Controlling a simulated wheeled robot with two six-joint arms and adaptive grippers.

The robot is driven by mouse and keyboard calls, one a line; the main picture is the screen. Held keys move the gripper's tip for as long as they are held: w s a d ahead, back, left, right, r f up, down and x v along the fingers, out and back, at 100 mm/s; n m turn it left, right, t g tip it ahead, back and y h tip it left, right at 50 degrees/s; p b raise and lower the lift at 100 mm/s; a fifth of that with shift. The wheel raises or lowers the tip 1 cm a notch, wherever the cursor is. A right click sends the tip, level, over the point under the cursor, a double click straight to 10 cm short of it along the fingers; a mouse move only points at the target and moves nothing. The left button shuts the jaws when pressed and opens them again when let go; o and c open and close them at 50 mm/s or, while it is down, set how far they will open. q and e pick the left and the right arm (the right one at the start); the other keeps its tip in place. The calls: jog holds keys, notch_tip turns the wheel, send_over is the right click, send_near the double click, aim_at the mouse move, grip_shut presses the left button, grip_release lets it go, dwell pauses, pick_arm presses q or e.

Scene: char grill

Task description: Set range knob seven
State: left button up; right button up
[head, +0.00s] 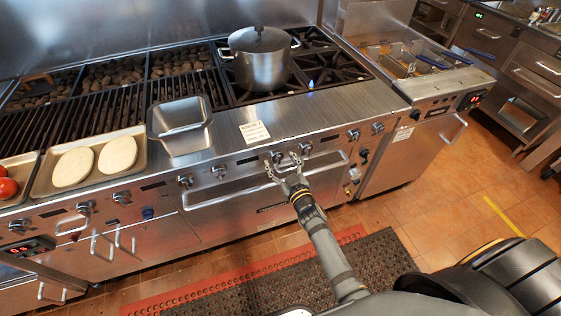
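A row of range knobs runs along the steel front panel of the range. No numbers on them can be read, so I cannot tell which is knob seven. My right gripper (283,161) is at the panel with its fingers spread. One knob (277,157) shows between the fingertips, partly hidden; I cannot tell whether they touch it. Another knob (305,149) is just right of the fingers. Two knobs (219,172) and (185,181) are to the left, and two more (353,134) and (377,128) are to the right. My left gripper is not in view.
A lidded pot (261,66) stands on the burners, where a blue flame shows. A steel pan (180,128) and a tray with flatbreads (72,167) are on the left. Oven handles (240,192) project below the knobs. A fryer (420,62) is at right.

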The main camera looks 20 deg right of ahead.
jog(key=c, duration=1.1)
jog(key=n, duration=0.4)
jog(key=shift+p, duration=0.35)
jog(key=n, duration=0.4)
jog(key=shift+g, duration=0.3)
jog(key=shift+n, duration=0.4)
jog(key=o, duration=1.1)
